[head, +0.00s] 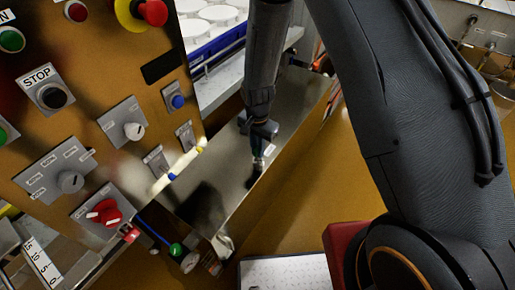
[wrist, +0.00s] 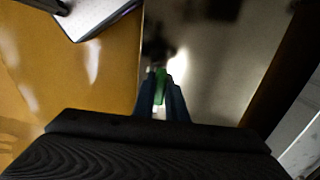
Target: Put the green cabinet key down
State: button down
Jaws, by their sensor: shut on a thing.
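My gripper (head: 257,163) points down over a grey metal surface (head: 298,108) in the middle of the head view. In the wrist view my gripper (wrist: 161,82) is shut on the green cabinet key (wrist: 160,90), a small green piece between its two dark fingers. A dark shadow lies on the metal surface (wrist: 220,75) just beyond the fingertips. The key is too small to make out in the head view. I cannot tell whether it touches the metal or hangs a little above it.
A brown control panel with a STOP button (head: 55,96), several knobs and a red rotary switch (head: 103,212) stands at the left. White round moulds (head: 218,14) sit behind a blue rail. The metal around the gripper is mostly clear.

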jog(key=c, duration=1.8)
grip_release()
jog(key=shift+o, duration=0.2)
notch_tip(320, 180, up, 12)
jog(key=b, duration=0.2)
jog(key=shift+r, duration=0.15)
jog(key=s+d+r+n, duration=0.7)
jog(key=s+d+r, duration=0.3)
jog(key=s+d, duration=0.4)
jog(key=shift+s+d+t, duration=0.2)
jog(key=shift+d+t, duration=0.05)
jog(key=shift+t, duration=0.15)
jog(key=shift+o, duration=0.4)
jog(key=shift+s+d+r+n, duration=0.1)
jog(key=shift+s+d+n, duration=0.1)
jog(key=shift+s+n, duration=0.15)
jog(key=shift+s, duration=0.1)
